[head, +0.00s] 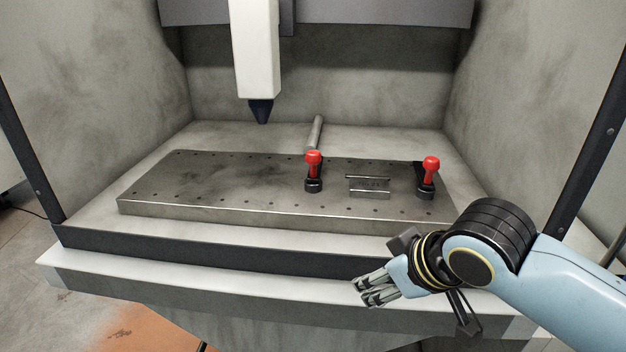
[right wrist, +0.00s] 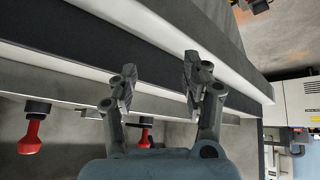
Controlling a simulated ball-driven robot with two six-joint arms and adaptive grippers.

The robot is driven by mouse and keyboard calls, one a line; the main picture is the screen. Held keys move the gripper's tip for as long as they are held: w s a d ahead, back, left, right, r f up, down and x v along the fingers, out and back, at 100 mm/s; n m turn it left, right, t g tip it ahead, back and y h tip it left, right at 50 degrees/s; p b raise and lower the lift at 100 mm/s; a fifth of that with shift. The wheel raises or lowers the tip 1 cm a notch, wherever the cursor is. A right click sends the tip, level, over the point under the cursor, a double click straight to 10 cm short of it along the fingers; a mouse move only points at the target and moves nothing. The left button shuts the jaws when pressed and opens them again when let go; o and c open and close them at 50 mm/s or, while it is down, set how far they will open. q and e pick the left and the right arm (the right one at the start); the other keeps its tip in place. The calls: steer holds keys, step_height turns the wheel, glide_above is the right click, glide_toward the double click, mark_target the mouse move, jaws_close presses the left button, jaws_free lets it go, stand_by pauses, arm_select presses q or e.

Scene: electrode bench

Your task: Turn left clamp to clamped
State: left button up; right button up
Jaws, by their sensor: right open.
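The left clamp (head: 313,170) has a red handle on a black base and stands on the metal plate near its middle. Its handle points upward. A similar right clamp (head: 430,172) stands at the plate's right end, handle also upright. My right gripper (head: 372,288) is open and empty in front of the bench's front edge, lower right of the left clamp and well apart from it. In the right wrist view its two fingers (right wrist: 160,75) are spread, with two red handles below, one (right wrist: 30,138) at the left and one partly hidden (right wrist: 145,138). My left gripper is not in view.
The drilled metal plate (head: 220,195) lies on the bench (head: 90,222). Small metal bars (head: 368,190) sit between the clamps, and a grey rod (head: 315,132) lies behind. A white column with a dark tip (head: 260,110) hangs above. Side walls enclose the bench; the plate's left half is clear.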

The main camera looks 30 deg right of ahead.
mark_target(314, 153)
steer(key=w+d+r+t+y, duration=0.1)
steer(key=w+d+r+t, duration=0.15)
steer(key=w+r, duration=0.45)
steer(key=w+d+r+t+y, duration=0.1)
steer(key=w+d+r+t, duration=0.1)
steer(key=w+r+t, duration=0.4)
steer(key=shift+g, duration=0.95)
steer(key=x, duration=0.3)
steer(key=r+x, duration=0.1)
steer(key=x, duration=0.2)
steer(key=r+x, duration=0.1)
steer(key=x, duration=0.3)
steer(key=shift+w+a+f, duration=0.1)
steer(key=shift+w, duration=0.35)
steer(key=shift+w+f, duration=0.25)
steer(key=shift+w, duration=0.3)
jaws_close()
